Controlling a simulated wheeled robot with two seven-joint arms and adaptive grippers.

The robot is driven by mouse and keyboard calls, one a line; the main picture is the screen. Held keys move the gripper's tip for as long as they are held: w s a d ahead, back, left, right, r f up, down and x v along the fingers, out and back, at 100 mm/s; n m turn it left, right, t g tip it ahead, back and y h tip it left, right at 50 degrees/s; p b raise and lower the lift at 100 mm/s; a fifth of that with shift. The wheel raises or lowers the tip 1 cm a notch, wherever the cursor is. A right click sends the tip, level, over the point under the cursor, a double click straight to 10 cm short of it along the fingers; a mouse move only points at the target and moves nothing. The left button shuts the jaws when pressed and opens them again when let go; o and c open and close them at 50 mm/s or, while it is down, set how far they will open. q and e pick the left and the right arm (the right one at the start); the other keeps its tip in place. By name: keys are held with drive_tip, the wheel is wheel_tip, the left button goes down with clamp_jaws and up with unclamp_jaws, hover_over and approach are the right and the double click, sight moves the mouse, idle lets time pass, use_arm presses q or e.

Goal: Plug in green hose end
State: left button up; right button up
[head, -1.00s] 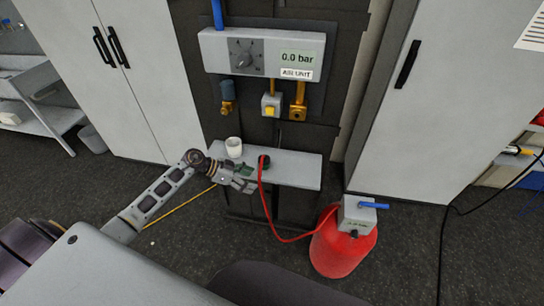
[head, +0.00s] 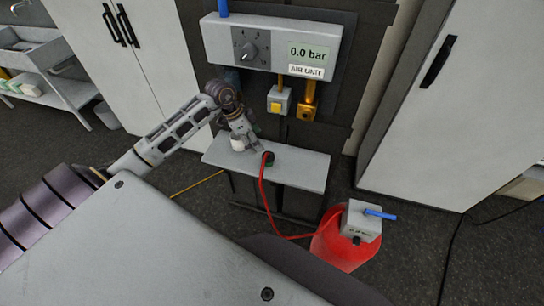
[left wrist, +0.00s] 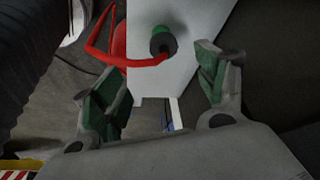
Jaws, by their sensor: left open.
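The hose end (head: 268,158), dark with some green, sits on the grey shelf (head: 300,170) below the air unit. A red hose (head: 264,200) runs from it down to the red tank. My left gripper (head: 250,148) is open and empty above the shelf, just left of the hose end in the head view. In the left wrist view, the hose end (left wrist: 162,42) appears between and beyond my open left fingers (left wrist: 166,72), apart from them. The air unit (head: 270,45) reads 0.0 bar. My right gripper is not in view.
A yellow-button box (head: 279,101) and a brass fitting (head: 307,103) hang under the unit. My arm largely covers the blue-grey fitting. The red tank (head: 340,250) stands on the floor at right.

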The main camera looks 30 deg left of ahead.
sight(266, 155)
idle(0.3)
use_arm(q)
drive_tip(key=x, duration=0.7)
drive_tip(key=shift+w+d+f+p, duration=0.1)
drive_tip(key=shift+d+f+p, duration=0.05)
drive_tip(key=shift+f+p, duration=0.2)
drive_tip(key=shift+w+f, duration=0.1)
drive_tip(key=shift+f, duration=0.3)
drive_tip(key=shift+d, duration=0.1)
drive_tip(key=shift+w+a+p+x, duration=0.1)
drive_tip(key=shift+a+p+x, duration=0.1)
drive_tip(key=shift+x, duration=1.1)
drive_tip(key=shift+w+a+p+x, duration=0.1)
drive_tip(key=shift+w+p+x, duration=0.05)
drive_tip(key=shift+x, duration=1.15)
drive_tip(key=shift+c, duration=0.5)
drive_tip(key=c, duration=1)
